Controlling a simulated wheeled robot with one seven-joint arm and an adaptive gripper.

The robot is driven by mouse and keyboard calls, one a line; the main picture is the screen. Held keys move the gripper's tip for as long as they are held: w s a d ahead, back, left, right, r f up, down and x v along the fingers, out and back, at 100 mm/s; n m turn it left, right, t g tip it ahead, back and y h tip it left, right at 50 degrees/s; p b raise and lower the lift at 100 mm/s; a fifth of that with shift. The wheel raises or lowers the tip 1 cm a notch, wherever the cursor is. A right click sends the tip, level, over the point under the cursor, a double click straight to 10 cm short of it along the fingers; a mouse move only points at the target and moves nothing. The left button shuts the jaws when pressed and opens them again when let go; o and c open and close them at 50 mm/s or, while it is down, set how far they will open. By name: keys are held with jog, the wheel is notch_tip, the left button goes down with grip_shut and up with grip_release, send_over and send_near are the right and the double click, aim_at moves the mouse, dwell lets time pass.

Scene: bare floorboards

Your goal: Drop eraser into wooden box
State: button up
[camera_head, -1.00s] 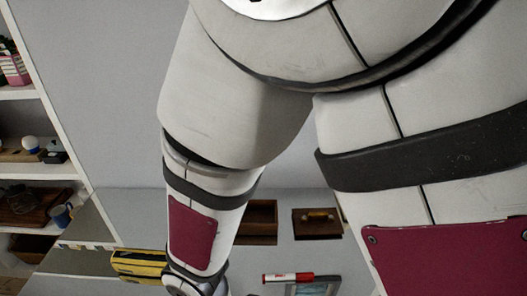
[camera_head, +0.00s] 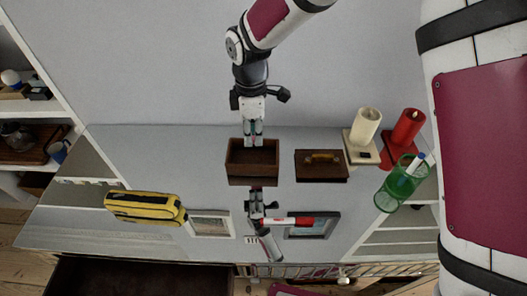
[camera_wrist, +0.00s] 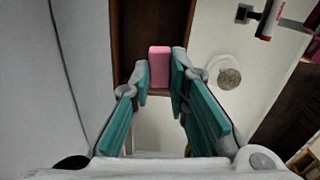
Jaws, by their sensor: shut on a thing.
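The wooden box (camera_head: 240,172) is open-topped and dark brown, near the middle of the grey surface. My gripper (camera_head: 253,141) points down at the box, with its fingertips at or just over the rear part of the opening. In the wrist view, my gripper (camera_wrist: 160,82) is shut on a pink eraser (camera_wrist: 159,62), held between the teal-padded fingers. The eraser shows against the dark brown box (camera_wrist: 128,35). I cannot tell how high it is above the box floor. The eraser is not clearly visible in the head view.
A wooden lid with a handle (camera_head: 320,170) lies right of the box. A cream candle (camera_head: 366,125), a red candle (camera_head: 407,128) and a green mesh cup (camera_head: 390,192) are further right. A yellow case (camera_head: 145,207) is at left. A red-and-white marker (camera_head: 290,221) lies in front.

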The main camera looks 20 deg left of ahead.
aim_at(258, 161)
jog(key=shift+w+d+r, duration=0.15)
jog(key=shift+w+d, duration=0.15)
jog(key=shift+w, duration=0.5)
jog(key=shift+f+b, duration=1.15)
jog(key=shift+f, duration=1.75)
jog(key=o, duration=0.9)
jog(key=shift+r, duration=0.1)
notch_tip(258, 161, up, 12)
